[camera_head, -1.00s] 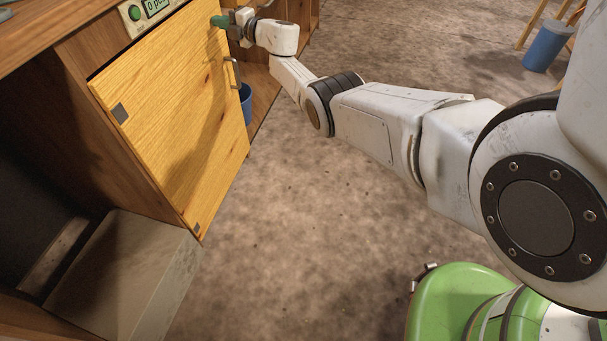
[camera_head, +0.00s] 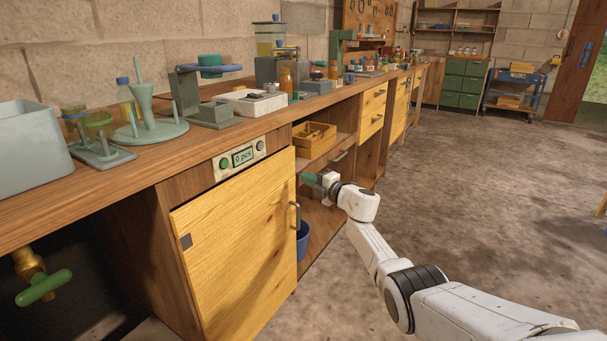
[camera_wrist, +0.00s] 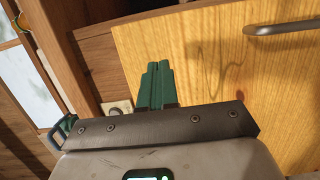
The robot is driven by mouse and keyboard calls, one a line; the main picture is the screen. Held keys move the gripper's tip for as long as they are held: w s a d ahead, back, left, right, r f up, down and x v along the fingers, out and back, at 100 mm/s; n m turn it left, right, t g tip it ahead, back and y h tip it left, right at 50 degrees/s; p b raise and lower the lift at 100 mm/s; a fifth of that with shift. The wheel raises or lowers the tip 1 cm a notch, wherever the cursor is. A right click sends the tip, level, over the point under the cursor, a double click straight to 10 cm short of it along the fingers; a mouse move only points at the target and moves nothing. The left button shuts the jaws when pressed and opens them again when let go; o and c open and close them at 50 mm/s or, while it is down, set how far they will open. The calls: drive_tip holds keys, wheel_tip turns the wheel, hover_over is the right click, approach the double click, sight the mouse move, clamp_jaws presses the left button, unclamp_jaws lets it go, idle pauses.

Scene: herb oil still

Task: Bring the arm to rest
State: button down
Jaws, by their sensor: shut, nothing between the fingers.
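My gripper (camera_head: 311,179) is at the end of my white arm, in front of the bench, just right of the yellow wooden cabinet door (camera_head: 243,245). In the wrist view its two green fingers (camera_wrist: 157,84) are together with nothing between them. They point toward the door (camera_wrist: 215,60), which fills much of that view. The gripper looks apart from the metal door handle (camera_wrist: 285,27), which also shows in the head view (camera_head: 295,217). The fingertips are small in the head view.
The workbench (camera_head: 160,160) runs along the wall, with still parts and bottles on top. A wooden box (camera_head: 314,142) sits on an open shelf, and a blue bucket (camera_head: 302,240) stands below. A green-handled valve (camera_head: 43,287) is at lower left. The floor to the right is clear.

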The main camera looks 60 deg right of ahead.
drive_tip(key=s+p, duration=0.3)
drive_tip(key=s, duration=0.5)
drive_tip(key=shift+d, duration=0.25)
drive_tip(key=w+a+f+m+g+h, duration=0.1)
drive_tip(key=w+a+f+m+h, duration=0.15)
drive_tip(key=a+m+h, duration=0.45)
drive_tip(key=s+a+f+m+g+y, duration=0.1)
drive_tip(key=s+a+f+m+g, duration=0.35)
drive_tip(key=a, duration=0.35)
drive_tip(key=s+a+f+m+g+y, duration=0.1)
drive_tip(key=s+a+f+m+g, duration=0.2)
drive_tip(key=a+f+m, duration=0.3)
drive_tip(key=s+a+f+n+g+y, duration=0.1)
drive_tip(key=s+a+f+g+y, duration=0.25)
drive_tip(key=s+a, duration=0.9)
drive_tip(key=s+a+f+g+y, duration=0.3)
drive_tip(key=s+a+g+y, duration=0.15)
drive_tip(key=s+a, duration=0.8)
wheel_tip(320, 180, up, 27)
drive_tip(key=p, duration=2.6)
drive_tip(key=shift+s+d+f, duration=0.15)
drive_tip(key=shift+s, duration=0.05)
